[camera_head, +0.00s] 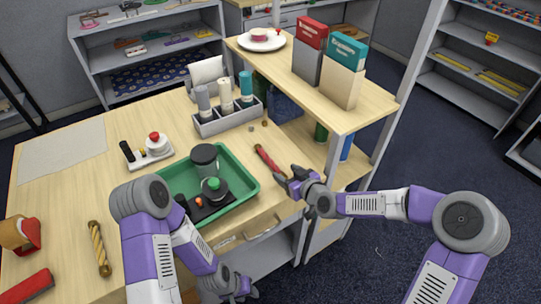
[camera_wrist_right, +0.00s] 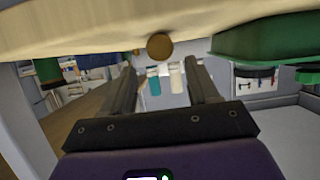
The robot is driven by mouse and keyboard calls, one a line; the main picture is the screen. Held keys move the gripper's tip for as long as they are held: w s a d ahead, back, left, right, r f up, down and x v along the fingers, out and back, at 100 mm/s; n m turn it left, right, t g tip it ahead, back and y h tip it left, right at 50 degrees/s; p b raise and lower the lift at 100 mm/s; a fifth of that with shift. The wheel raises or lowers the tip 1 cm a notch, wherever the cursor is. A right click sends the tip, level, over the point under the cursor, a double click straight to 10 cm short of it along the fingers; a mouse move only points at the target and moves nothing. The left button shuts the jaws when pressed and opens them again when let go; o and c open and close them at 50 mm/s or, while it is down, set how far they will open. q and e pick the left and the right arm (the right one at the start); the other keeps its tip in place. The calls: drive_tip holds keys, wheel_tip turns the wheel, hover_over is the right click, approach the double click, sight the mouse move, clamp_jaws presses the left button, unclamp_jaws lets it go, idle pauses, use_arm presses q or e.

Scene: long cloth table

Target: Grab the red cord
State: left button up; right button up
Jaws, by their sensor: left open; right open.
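The red cord (camera_head: 266,157) is a short, dark red, rod-like bundle lying on the wooden table, just right of the green tray. My right gripper (camera_head: 286,181) is open and low at the table's front edge, by the cord's near end; I cannot tell whether they touch. In the right wrist view the two fingers (camera_wrist_right: 163,88) are apart with nothing held between them. A round brown end (camera_wrist_right: 159,46) shows just beyond them under the pale tabletop edge; I cannot tell what it belongs to. My left gripper (camera_head: 240,287) is low at the bottom, in front of the table, open, partly hidden by its arm.
The green tray (camera_head: 249,181) holds a dark cup and a black device with a green knob. A raised shelf (camera_head: 382,100) with two boxes stands right of the cord. A grey caddy (camera_head: 228,119) with bottles is behind. A yellow twisted cord (camera_head: 99,249) lies at left.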

sight(276, 166)
drive_tip(key=shift+w+a+f, duration=0.2)
drive_tip(key=shift+a, duration=0.15)
drive_tip(key=x, duration=0.2)
drive_tip(key=b+x, duration=0.1)
drive_tip(key=x, duration=0.2)
drive_tip(key=shift+w+a+r, duration=0.15)
drive_tip(key=shift+r, duration=0.05)
